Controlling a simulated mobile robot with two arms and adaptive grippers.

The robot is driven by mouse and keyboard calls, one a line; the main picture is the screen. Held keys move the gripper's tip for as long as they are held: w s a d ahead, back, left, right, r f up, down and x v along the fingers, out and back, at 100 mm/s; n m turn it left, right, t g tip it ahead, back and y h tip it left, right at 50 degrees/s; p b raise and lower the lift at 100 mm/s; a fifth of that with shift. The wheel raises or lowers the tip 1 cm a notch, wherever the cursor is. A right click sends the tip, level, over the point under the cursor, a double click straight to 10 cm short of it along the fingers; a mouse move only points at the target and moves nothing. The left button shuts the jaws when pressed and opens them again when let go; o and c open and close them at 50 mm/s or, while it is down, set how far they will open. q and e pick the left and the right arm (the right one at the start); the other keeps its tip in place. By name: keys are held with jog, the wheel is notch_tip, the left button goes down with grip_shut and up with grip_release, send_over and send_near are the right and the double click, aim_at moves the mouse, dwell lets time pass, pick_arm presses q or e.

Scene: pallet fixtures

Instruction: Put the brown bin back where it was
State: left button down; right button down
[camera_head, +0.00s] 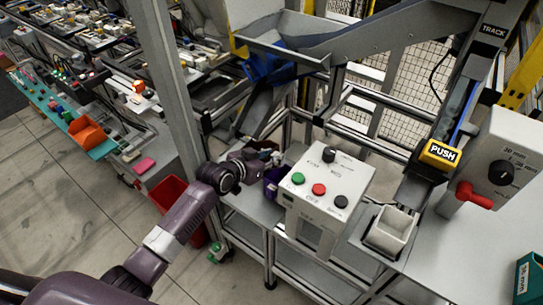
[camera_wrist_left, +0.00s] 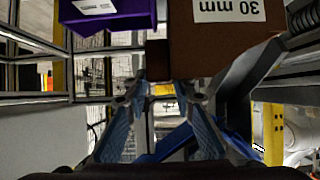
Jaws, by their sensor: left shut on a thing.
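The brown bin (camera_wrist_left: 225,45) fills the upper middle of the left wrist view, with a white "30 mm" label that reads upside down there. My left gripper (camera_wrist_left: 165,92) has its two fingers around a small brown tab on the bin's near side and is shut on it. In the head view, my left gripper (camera_head: 262,158) is over the bench, left of the grey button box. There the bin is mostly hidden by the gripper, and I cannot tell whether it touches the bench. My right gripper is not in view.
A purple bin (camera_head: 273,183) is close beside my left gripper, and also shows in the wrist view (camera_wrist_left: 108,14). The button box (camera_head: 325,190) stands just right. A white bin (camera_head: 390,231) sits under the chute. A metal post (camera_head: 170,85) rises left; a red bin (camera_head: 172,192) is below.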

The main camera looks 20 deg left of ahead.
pick_arm(q)
jog(key=shift+f, duration=0.3)
jog(key=c, duration=1.6)
grip_release()
jog(key=shift+r+p, duration=0.3)
jog(key=shift+r, duration=0.3)
jog(key=v, duration=1.2)
jog(key=shift+f+b, duration=0.2)
jog(key=shift+b, duration=0.2)
